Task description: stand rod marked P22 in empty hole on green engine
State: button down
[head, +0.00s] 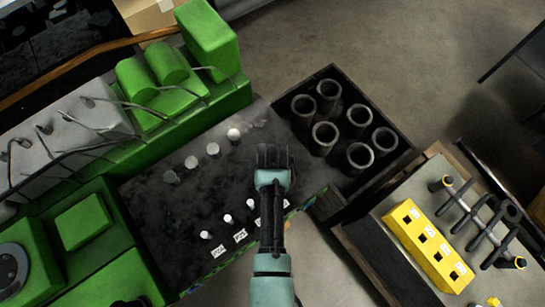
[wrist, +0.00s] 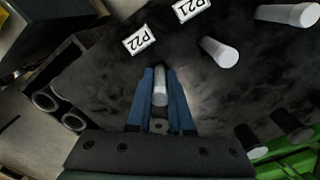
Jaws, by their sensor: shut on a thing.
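The green engine (head: 165,130) lies at the left of the head view, with a dark deck (head: 165,215). My gripper (head: 273,150) is over the deck's right end. In the wrist view its blue fingers (wrist: 160,100) are shut on a pale rod (wrist: 160,86), beside the label P22 (wrist: 138,40). I cannot tell whether this rod is clear of the deck. A label P21 (wrist: 192,9) lies beside another pale rod (wrist: 219,52). In the head view, a far row of grey and white round tops (head: 212,148) stands on the deck. I cannot make out the empty hole.
A dark crate (head: 333,72) with several metal sleeves (head: 324,138) stands right of my gripper. A bench at lower right carries a yellow block (head: 428,246) with square holes, and hand tools (head: 478,217). Green engine blocks (head: 165,80) rise behind the deck. Bare floor shows at upper right.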

jog(key=shift+f, duration=0.2)
jog(key=c, duration=0.7)
grip_release()
jog(key=shift+c, duration=0.2)
notch_tip(320, 180, up, 13)
